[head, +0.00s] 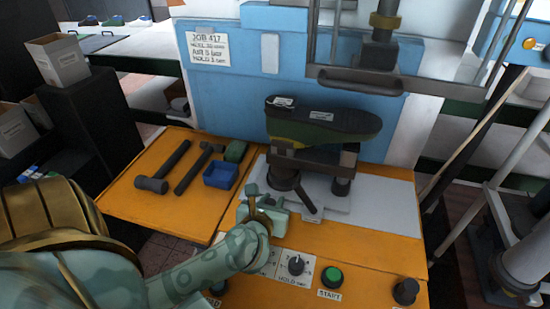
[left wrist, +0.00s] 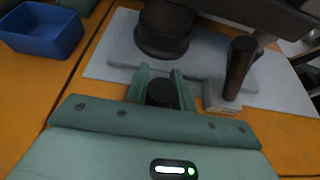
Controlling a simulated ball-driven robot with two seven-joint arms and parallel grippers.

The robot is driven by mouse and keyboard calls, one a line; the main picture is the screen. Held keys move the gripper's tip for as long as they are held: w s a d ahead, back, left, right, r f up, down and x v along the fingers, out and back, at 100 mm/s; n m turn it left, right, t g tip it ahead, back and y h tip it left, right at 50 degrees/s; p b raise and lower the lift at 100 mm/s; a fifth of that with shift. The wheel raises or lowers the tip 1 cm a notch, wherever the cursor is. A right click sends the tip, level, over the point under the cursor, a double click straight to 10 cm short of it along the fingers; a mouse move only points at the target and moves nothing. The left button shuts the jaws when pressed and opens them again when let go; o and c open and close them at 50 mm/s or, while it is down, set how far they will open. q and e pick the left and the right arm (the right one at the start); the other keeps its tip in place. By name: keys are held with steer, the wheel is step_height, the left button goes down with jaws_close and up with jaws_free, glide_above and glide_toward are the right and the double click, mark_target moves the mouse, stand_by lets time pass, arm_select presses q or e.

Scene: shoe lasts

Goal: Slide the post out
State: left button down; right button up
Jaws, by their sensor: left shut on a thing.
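A dark shoe last with a green band (head: 320,118) sits on a black stand above a pale grey plate (head: 375,205). A thick dark post (head: 284,178) stands under it, and also shows in the left wrist view (left wrist: 163,30). My left gripper (head: 262,203) is low in front of the stand. In the left wrist view its green fingers (left wrist: 158,84) are closed on a short black round piece (left wrist: 160,95). Which post this piece belongs to, I cannot tell.
A blue bin (head: 220,174), a hammer (head: 198,168) and a mallet (head: 163,168) lie on the orange bench left of the stand. A green button (head: 332,276) and black knobs (head: 296,264) line the front panel. A blue backboard (head: 235,90) stands behind.

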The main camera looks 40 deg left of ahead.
arm_select(q)
steer(key=c, duration=1.5)
jaws_free()
steer(key=shift+a, duration=0.2)
steer(key=o, duration=0.3)
steer(key=shift+s+a, duration=0.1)
steer(key=shift+s, duration=0.05)
steer(key=shift+s+d, duration=0.2)
steer(key=p+v, duration=0.2)
steer(key=v, duration=1.3)
steer(key=shift+s+r, duration=0.25)
steer(key=shift+s, duration=0.1)
steer(key=shift+d, duration=0.1)
